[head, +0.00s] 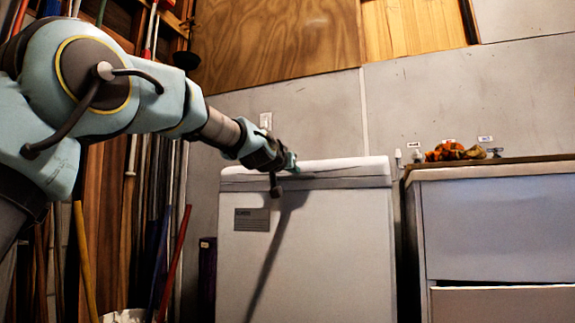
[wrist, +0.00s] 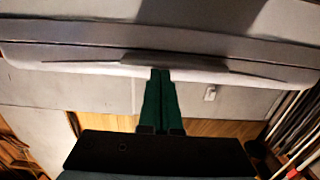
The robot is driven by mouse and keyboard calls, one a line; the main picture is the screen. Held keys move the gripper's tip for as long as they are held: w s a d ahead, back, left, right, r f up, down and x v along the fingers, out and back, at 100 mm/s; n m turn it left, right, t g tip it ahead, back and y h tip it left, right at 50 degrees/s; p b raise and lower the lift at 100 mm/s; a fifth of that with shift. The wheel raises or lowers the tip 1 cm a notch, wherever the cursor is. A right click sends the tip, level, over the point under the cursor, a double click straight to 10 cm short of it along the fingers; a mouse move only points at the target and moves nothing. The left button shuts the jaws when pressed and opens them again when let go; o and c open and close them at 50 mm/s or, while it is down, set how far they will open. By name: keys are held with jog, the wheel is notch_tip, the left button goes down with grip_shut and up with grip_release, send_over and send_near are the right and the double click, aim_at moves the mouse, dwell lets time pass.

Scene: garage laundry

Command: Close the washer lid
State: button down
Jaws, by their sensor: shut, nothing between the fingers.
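The white washer (head: 305,255) stands against the grey wall, with a small grey label on its front. Its lid (head: 345,168) lies level across the top, with a thin seam below it; I see no clear gap there. My gripper (head: 291,162) is at the lid's front edge, left of its middle. In the wrist view, which appears upside down, the shut green fingers of my gripper (wrist: 161,72) reach the lid's edge (wrist: 60,58) by a dark handle strip (wrist: 200,68). Nothing is between the fingers. I cannot tell whether they touch the lid.
A white cabinet (head: 495,225) with a partly open lower drawer stands to the right, with an orange cloth (head: 450,151) on top. Long-handled tools (head: 170,250) lean at the left. A white wall switch (head: 265,120) is behind my arm.

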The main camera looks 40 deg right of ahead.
jog(key=f, duration=0.3)
jog(key=shift+w+d+f+y, duration=0.15)
jog(key=shift+w+f+y, duration=0.05)
jog(key=shift+w+y, duration=0.1)
jog(key=shift+r, duration=0.1)
jog(key=shift+r+p, duration=0.3)
jog(key=shift+r, duration=0.1)
notch_tip(320, 180, up, 7)
jog(key=p, duration=0.5)
jog(key=s+a+f+b, duration=0.2)
jog(key=s+a+f, duration=0.2)
jog(key=a+f, duration=0.3)
jog(key=shift+s+b, duration=0.2)
jog(key=shift+b, duration=0.1)
jog(key=shift+a, duration=0.1)
